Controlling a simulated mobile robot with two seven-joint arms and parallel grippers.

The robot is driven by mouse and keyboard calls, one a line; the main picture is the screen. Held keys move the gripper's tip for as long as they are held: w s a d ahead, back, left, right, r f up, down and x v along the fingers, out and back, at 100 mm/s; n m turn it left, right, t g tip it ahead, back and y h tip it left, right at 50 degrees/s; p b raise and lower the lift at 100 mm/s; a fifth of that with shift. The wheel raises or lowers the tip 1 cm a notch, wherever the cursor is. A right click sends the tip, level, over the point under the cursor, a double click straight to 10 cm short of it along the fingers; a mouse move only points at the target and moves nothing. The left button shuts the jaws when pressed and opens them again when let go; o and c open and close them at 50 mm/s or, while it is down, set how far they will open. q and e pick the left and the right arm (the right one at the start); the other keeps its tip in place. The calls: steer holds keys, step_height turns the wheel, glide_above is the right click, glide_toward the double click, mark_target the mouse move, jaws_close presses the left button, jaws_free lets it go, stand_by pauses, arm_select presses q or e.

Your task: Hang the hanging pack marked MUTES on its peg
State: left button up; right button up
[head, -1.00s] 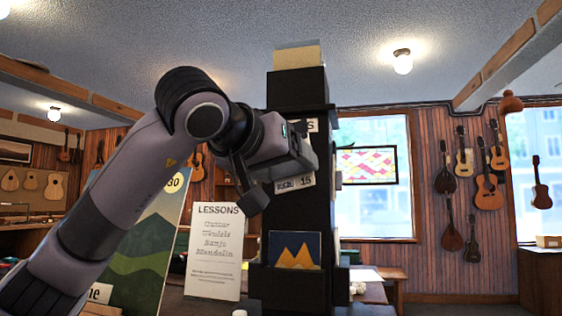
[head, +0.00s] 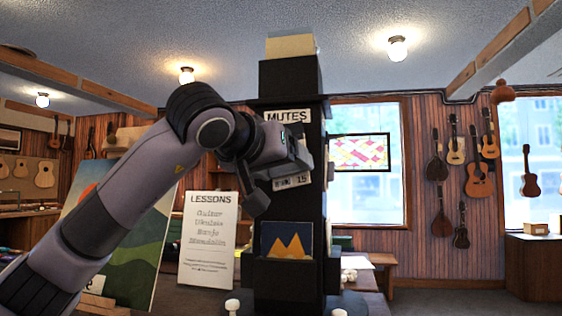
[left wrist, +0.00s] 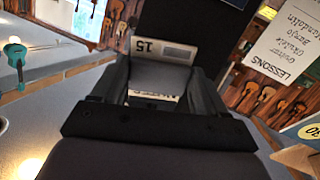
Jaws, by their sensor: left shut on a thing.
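A dark display stand (head: 291,82) rises in the middle of the head view, with a white MUTES sign (head: 287,116) near its top. My left gripper (head: 282,172) is in front of the stand, below that sign. In the left wrist view the left gripper (left wrist: 160,85) is shut on a grey thing (left wrist: 160,77) between its fingers, apparently the pack. A white printed strip (left wrist: 150,100) shows beneath it, too small to read. A price label reading 15 (left wrist: 147,47) is just beyond the fingers. The peg is hidden in both views. My right gripper is not in view.
A LESSONS sign (head: 208,240) stands left of the stand, and a painted landscape board (head: 135,250) is behind my left arm. A blue and orange card (head: 287,240) sits low on the stand. Guitars hang on the far right wall.

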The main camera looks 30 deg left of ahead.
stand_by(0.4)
arm_select(q)
steer(key=o, duration=1.1)
steer(key=shift+c, duration=0.2)
steer(key=v, duration=0.7)
steer(key=shift+b, duration=0.45)
steer(key=shift+s, duration=0.1)
